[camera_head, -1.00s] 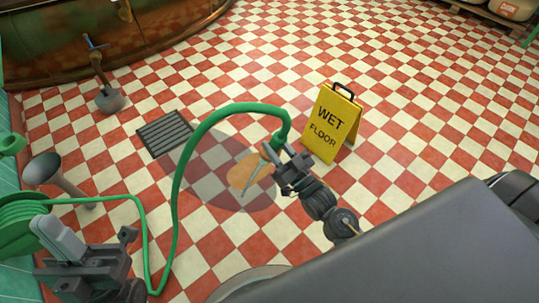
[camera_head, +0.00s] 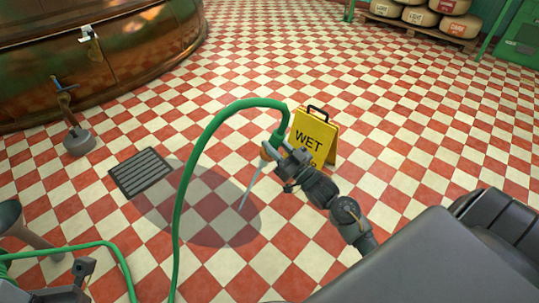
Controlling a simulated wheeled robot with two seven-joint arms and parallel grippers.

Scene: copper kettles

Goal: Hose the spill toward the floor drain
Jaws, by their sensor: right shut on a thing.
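My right gripper (camera_head: 280,156) is shut on the spray nozzle (camera_head: 267,151) at the end of the green hose (camera_head: 205,121). A thin pale jet (camera_head: 252,187) runs from the nozzle down to the floor. The dark, see-through spill (camera_head: 215,205) lies below it as a wide wet patch. The patch stretches left to the dark slatted floor drain (camera_head: 141,173) and meets its edge. My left gripper (camera_head: 80,275) is partly cut off at the bottom left, so its jaws are unclear.
A yellow wet floor sign (camera_head: 315,137) stands just behind my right gripper. A large copper kettle (camera_head: 120,60) fills the top left. Sacks (camera_head: 420,17) lie on a pallet (camera_head: 425,37). The floor between is clear.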

